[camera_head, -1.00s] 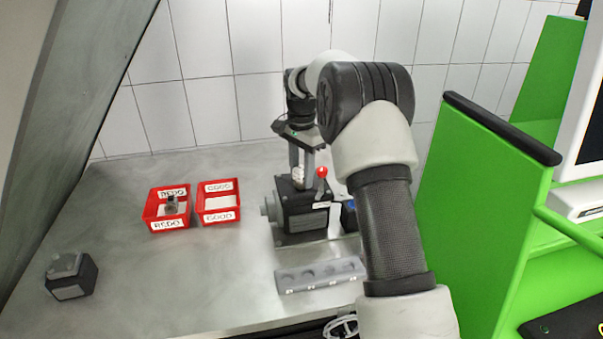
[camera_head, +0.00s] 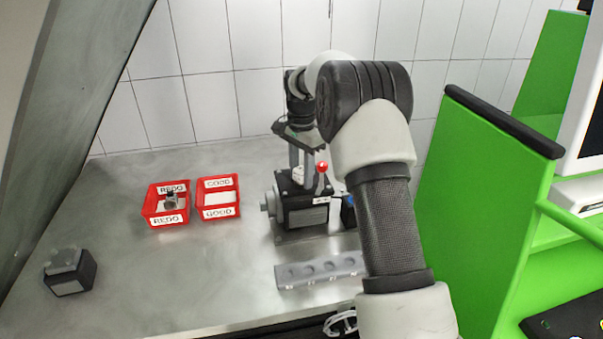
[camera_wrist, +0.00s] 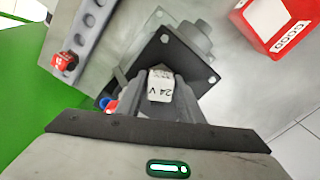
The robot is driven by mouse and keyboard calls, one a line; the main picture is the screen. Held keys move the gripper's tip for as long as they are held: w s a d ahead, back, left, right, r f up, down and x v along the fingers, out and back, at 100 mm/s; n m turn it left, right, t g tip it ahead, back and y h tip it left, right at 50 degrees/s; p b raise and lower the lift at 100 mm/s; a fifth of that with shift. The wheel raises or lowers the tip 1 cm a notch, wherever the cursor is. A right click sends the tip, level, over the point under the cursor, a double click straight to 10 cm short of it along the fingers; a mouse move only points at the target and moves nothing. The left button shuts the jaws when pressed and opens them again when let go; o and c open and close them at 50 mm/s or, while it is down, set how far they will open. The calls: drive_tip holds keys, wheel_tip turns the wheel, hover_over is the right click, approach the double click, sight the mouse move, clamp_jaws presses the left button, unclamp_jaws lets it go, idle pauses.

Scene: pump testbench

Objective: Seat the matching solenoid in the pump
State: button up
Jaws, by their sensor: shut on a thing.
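The pump (camera_head: 305,216) is a dark block on the bench, with its plate-like top showing in the wrist view (camera_wrist: 199,62). A white solenoid marked "24 V" (camera_wrist: 160,86) is between the fingers of my gripper (camera_wrist: 160,93). My gripper in the head view (camera_head: 301,160) points down at the pump's top and is shut on the solenoid (camera_head: 298,173). The solenoid's lower end is hidden, so I cannot tell whether it touches or sits in the pump.
A lever with a red ball knob (camera_head: 322,167) stands close right of my gripper. Left of the pump are the red REDO bin (camera_head: 167,220), with a small part inside, and the red GOOD bin (camera_head: 218,212). A grey rack with round holes (camera_head: 320,272) lies in front. A dark box (camera_head: 70,272) sits far left.

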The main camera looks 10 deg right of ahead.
drive_tip(key=o, duration=1.4)
drive_tip(key=shift+f, duration=0.1)
drive_tip(key=shift+c, duration=0.2)
drive_tip(key=shift+d, duration=0.1)
drive_tip(key=shift+r+p, duration=2.8)
drive_tip(key=shift+r, duration=1.25)
